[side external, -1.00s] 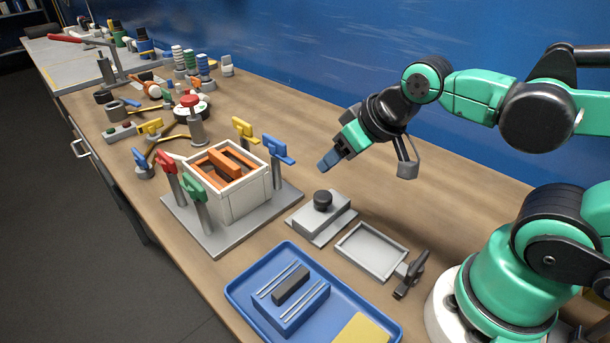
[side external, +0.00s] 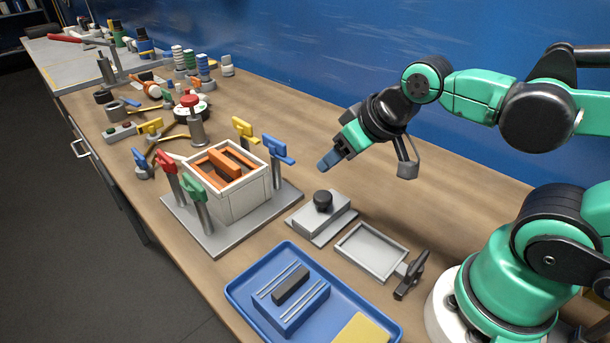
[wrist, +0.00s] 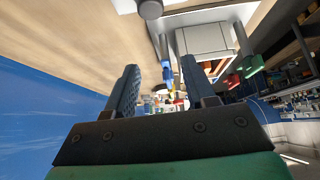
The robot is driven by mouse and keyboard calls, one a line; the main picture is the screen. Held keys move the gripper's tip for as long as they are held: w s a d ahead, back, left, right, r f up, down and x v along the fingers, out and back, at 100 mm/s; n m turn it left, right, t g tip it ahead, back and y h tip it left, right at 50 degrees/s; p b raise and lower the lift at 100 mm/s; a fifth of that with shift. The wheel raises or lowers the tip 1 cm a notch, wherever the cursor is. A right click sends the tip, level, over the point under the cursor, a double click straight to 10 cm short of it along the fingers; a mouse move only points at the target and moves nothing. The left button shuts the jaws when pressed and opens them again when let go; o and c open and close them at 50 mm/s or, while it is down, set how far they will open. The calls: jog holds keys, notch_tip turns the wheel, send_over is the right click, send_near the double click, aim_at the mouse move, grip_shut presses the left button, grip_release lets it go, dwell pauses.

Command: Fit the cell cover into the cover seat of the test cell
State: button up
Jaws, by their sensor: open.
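The test cell (side external: 242,200) is a white open-topped box with orange parts inside, standing on a grey base plate. It also shows in the wrist view (wrist: 203,40). A grey block with a black round knob, which looks like the cell cover (side external: 336,213), sits to the right of the cell on a flat grey stand. In the wrist view only a knob (wrist: 150,8) and a bit of grey show at the top edge. My gripper (side external: 327,163) is open and empty, above the bench, up and behind the cover. Its two fingers (wrist: 163,92) stand apart with nothing between them.
Red, green, yellow and blue clamps (side external: 276,150) stand around the cell. A blue tray (side external: 238,290) lies in front, a shallow grey tray (side external: 345,246) with a black handled piece to the right. Bottles and tools crowd the far left. Bench below my gripper is clear.

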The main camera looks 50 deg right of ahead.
aim_at(324, 194)
jog(key=o, duration=0.8)
jog(key=w+f+m+g+y, duration=0.1)
jog(key=f+m+g, duration=0.1)
jog(key=m, duration=0.3)
jog(key=w+d+f+m+g+y, duration=0.1)
jog(key=f+m+g, duration=0.1)
jog(key=m, duration=0.3)
jog(key=w+f+m+g+y, duration=0.1)
jog(key=f+m+g, duration=0.1)
jog(key=m, duration=0.3)
jog(key=shift+d, duration=0.35)
jog(key=shift+d+f+m+g+y, duration=0.1)
jog(key=shift+f+m+g+y, duration=0.5)
jog(key=shift+m, duration=0.6)
jog(key=shift+f+m, duration=0.3)
jog(key=shift+f, duration=0.1)
jog(key=shift+x, duration=2.55)
